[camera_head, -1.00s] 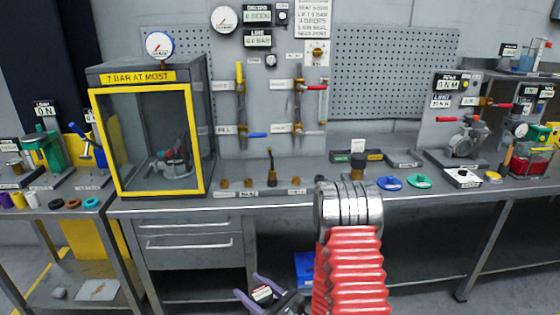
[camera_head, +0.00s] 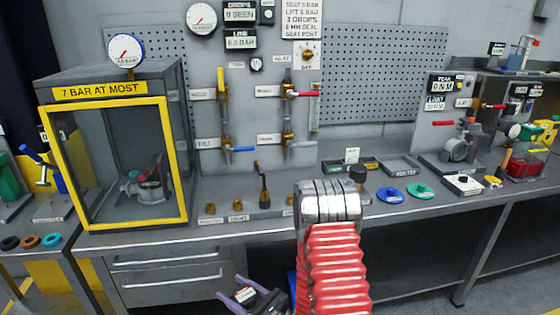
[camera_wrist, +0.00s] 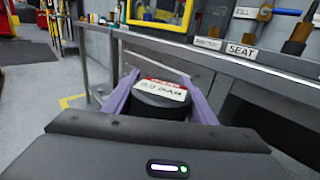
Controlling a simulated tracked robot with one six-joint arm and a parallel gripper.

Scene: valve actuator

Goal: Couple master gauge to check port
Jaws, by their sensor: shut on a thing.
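The master gauge (camera_wrist: 160,92) is a dark round body with a red and white readout on top, apparently 0.0 BAR. My gripper (camera_wrist: 163,79) is shut on it, with a purple finger on each side. In the head view the gauge (camera_head: 245,294) and my gripper (camera_head: 231,288) are low, in front of the bench and below its top. The gauge's underside is hidden. Several small brass fittings stand along the bench's front, including one at left (camera_head: 210,209) and a tall one with a dark stem (camera_head: 264,186). I cannot tell which is the check port.
The bench edge (camera_head: 390,213) runs between my gripper and the fittings. A yellow-framed cabinet marked 7 BAR AT MOST (camera_head: 108,101) stands at left. Blue (camera_head: 391,195) and green (camera_head: 420,191) discs lie at right. Pipes and valves (camera_head: 287,100) rise on the back panel.

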